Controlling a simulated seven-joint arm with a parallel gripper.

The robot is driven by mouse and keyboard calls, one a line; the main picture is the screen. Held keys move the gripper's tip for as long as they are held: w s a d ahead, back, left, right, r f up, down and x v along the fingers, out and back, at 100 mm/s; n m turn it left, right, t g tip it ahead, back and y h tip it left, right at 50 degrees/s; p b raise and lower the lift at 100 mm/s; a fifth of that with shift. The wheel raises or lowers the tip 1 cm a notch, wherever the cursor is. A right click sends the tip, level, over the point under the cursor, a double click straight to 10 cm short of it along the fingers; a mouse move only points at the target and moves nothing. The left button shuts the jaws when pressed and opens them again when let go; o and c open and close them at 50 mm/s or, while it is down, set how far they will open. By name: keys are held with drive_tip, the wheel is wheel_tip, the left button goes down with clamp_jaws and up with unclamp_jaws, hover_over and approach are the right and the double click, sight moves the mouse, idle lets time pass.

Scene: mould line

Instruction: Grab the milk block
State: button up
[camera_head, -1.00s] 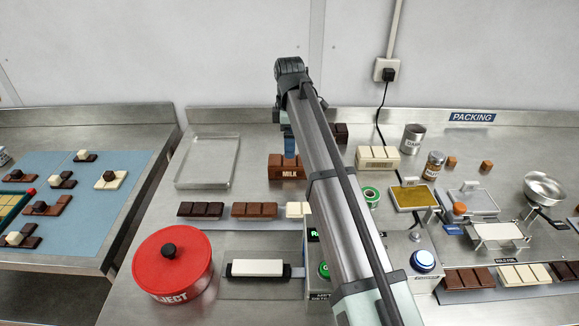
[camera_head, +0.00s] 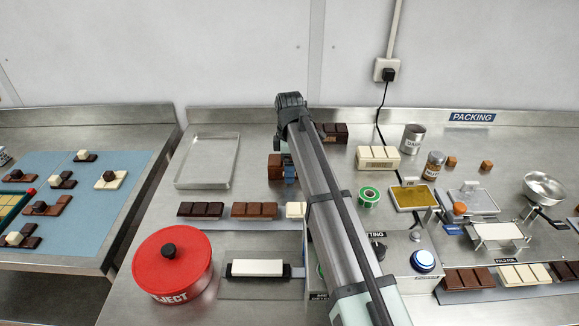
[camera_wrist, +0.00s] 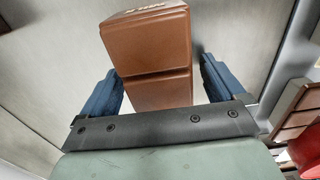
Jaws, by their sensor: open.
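The milk block (camera_head: 275,166) is a brown, segmented block standing on the steel bench, right of the empty tray in the head view. My arm hides much of it, and its label does not show there. In the wrist view the block (camera_wrist: 150,45) reaches down between the two blue fingers of my gripper (camera_wrist: 160,90). The fingers are apart, one on each side of it. A small gap shows at the right finger; whether the left finger touches I cannot tell. In the head view my gripper (camera_head: 290,173) is at the block's right part.
A dark block (camera_head: 337,132) stands behind my arm and a cream block (camera_head: 378,158) to its right. A shallow metal tray (camera_head: 208,161) lies to the left. Chocolate bars (camera_head: 254,210) lie in front, with a red lidded pot (camera_head: 172,262) nearer.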

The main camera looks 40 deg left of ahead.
drive_tip(key=c, duration=1.5)
